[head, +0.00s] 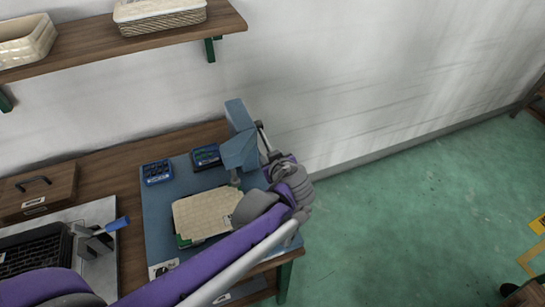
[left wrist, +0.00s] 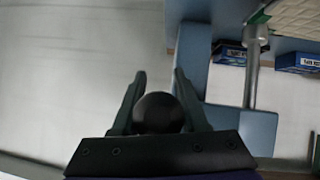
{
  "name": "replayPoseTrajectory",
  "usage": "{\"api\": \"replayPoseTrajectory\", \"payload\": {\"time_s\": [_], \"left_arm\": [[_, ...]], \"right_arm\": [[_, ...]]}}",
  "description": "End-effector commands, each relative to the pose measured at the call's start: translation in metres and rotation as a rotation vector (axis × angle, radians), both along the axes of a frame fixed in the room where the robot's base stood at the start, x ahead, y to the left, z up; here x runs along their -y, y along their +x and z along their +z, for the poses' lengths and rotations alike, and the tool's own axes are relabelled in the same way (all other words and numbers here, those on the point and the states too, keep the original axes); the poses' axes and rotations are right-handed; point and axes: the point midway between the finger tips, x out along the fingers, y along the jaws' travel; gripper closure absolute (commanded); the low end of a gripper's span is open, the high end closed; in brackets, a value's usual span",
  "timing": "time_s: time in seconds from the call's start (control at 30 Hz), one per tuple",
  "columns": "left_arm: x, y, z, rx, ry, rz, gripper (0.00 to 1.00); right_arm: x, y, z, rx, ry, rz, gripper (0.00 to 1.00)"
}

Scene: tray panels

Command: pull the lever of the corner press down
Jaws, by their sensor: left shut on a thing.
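The blue corner press (head: 240,152) stands at the back right of a blue work mat. Its lever (head: 262,135) is a thin grey rod on the press's right side. My left gripper (head: 275,168) is at the press's right side, partly hidden by its own wrist. In the left wrist view my left gripper (left wrist: 160,76) has its fingers on either side of the black lever knob (left wrist: 158,112) and is shut on it. A woven beige panel (head: 203,213) lies on the mat in front of the press, partly covered by my left arm. My right gripper is not in view.
Two small blue boxes (head: 157,173) (head: 206,157) sit on the mat (head: 152,222) behind the panel. A blue-handled clamp (head: 105,236) and a wooden box (head: 38,190) are to the left. The wall is close behind the press; open green floor lies right.

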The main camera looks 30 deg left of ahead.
Motion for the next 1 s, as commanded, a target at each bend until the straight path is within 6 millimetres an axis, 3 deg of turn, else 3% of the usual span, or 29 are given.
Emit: {"api": "replayPoseTrajectory", "payload": {"time_s": [0.33, 0.37, 0.5, 1.0], "left_arm": [[-0.003, -0.003, -0.003, -0.005, -0.001, 0.011, 1.0], [-0.003, -0.003, -0.003, -0.005, -0.001, 0.011, 0.52], [-0.003, -0.002, -0.002, -0.004, 0.0, 0.008, 0.29], [0.006, -0.01, 0.007, -0.003, 0.0, 0.005, 0.29]], "right_arm": [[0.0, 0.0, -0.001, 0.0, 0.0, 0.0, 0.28], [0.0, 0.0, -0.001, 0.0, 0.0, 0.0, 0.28], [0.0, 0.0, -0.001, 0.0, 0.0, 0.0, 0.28], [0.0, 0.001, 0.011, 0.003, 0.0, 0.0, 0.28]]}}
